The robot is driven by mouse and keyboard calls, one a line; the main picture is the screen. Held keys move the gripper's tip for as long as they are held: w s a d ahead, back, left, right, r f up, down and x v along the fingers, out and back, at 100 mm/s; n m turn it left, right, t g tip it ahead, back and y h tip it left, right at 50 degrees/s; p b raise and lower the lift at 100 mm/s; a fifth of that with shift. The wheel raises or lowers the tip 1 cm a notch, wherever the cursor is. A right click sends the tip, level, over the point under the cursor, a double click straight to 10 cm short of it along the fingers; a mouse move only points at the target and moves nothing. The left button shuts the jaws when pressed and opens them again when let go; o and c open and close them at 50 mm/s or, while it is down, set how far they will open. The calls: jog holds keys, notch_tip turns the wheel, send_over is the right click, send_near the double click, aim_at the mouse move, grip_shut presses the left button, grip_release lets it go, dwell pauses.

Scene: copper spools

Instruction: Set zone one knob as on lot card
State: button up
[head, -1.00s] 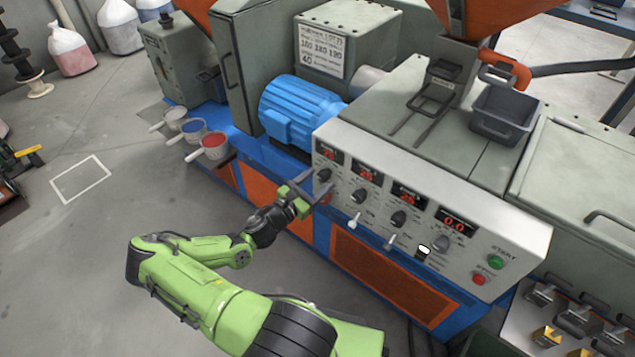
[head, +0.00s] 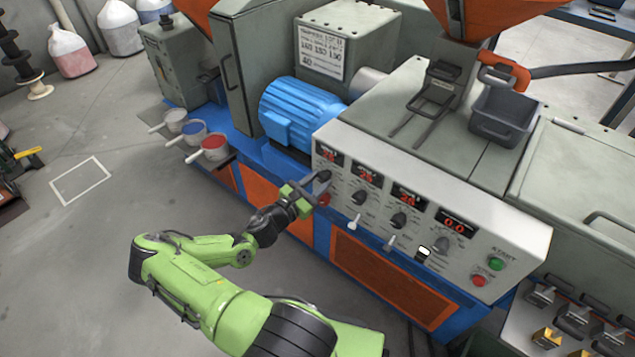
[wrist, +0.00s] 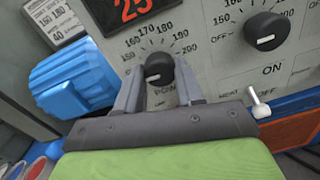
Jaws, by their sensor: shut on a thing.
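The zone one knob (wrist: 158,69) is the leftmost black knob on the pale control panel (head: 498,237). In the wrist view its printed scale runs from about 150 at the left to 200 at the right. A pale mark shows low on its face; its exact reading is unclear. My gripper (wrist: 158,80) is shut on this knob, one finger on each side. In the head view my gripper (head: 320,187) reaches it from the left and partly hides it. A red display (wrist: 132,8) above reads about 25. The lot card (head: 321,51) stands behind the blue motor; its figures are small.
Several other knobs (head: 399,220) and displays continue to the right. Small toggle switches (head: 354,222) stick out below them. The blue motor (head: 300,108) is left of the panel. Green and red buttons (head: 479,280) are at its right end. Open floor lies at left.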

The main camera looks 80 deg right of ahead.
jog(key=m, duration=0.6)
jog(key=shift+m+b, duration=0.45)
jog(key=shift+m, duration=2.05)
jog(key=o, duration=1)
jog(key=shift+t, duration=0.3)
jog(key=shift+o, duration=0.2)
jog(key=shift+a, duration=0.1)
jog(key=p+v, duration=0.1)
jog(key=v, duration=1.4)
jog(key=shift+w+a, duration=0.15)
jog(key=shift+a, duration=0.1)
jog(key=shift+r+p, duration=0.1)
jog(key=shift+p, duration=0.2)
